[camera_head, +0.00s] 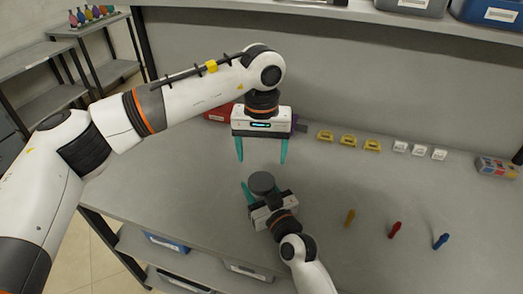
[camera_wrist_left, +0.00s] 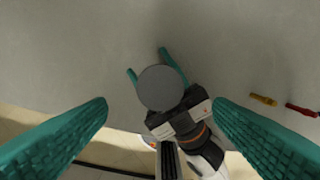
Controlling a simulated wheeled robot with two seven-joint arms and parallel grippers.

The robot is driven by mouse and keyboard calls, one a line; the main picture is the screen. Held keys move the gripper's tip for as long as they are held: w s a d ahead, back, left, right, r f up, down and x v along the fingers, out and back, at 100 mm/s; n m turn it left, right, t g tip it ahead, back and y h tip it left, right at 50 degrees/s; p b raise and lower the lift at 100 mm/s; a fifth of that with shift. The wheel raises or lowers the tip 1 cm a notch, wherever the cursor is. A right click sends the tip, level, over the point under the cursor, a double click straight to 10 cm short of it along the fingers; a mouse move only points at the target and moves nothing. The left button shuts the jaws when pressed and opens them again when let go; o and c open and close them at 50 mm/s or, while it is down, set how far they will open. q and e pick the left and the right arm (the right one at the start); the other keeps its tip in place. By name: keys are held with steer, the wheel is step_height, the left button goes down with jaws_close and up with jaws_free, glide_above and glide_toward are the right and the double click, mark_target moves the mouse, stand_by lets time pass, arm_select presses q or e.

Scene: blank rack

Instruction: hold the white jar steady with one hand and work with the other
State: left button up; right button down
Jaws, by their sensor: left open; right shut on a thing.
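The jar shows as a round dark grey lid (camera_head: 262,182) in the head view; its body is mostly hidden. The lid also shows from above in the left wrist view (camera_wrist_left: 160,88). My right gripper (camera_head: 258,190) is shut on the jar from the near side, its teal fingertips reaching past the lid in the left wrist view. My left gripper (camera_head: 262,154) is open and empty, pointing down above the jar, apart from it. In the left wrist view its two fingers frame the lid, which lies between and beyond them.
Yellow, red and blue tools (camera_head: 350,217) (camera_head: 395,229) (camera_head: 440,240) lie at right on the grey table (camera_head: 330,185). Yellow pieces (camera_head: 348,141), white pieces (camera_head: 420,150) and a colourful box (camera_head: 497,167) line the back. A red box (camera_head: 218,112) is behind my left gripper.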

mark_target(261, 181)
arm_select(q)
steer(key=shift+f+m, duration=0.1)
steer(key=shift+m, duration=1.1)
steer(key=shift+f, duration=3.9)
